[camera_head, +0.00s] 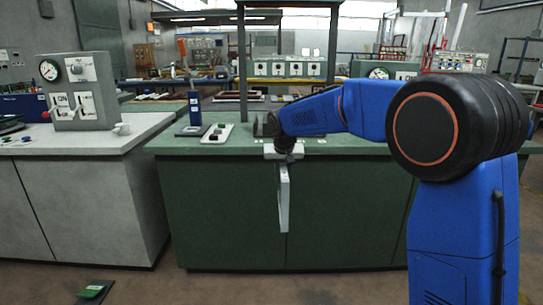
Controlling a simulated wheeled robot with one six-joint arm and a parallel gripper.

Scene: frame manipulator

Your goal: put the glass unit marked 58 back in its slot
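My gripper (283,157) is at the front edge of the green bench, at the end of my blue arm. A thin pale panel (283,200), probably the glass unit, hangs upright below it in front of the green cabinet, seen nearly edge-on. The panel is clear of the floor and appears held at its top by my gripper. The fingers are too small to make out. No number 58 can be read on it. I cannot pick out a slot for it in this view.
A grey bench (75,140) with a gauge box (78,90) stands at left. A dark object with a green top (92,291) lies on the floor.

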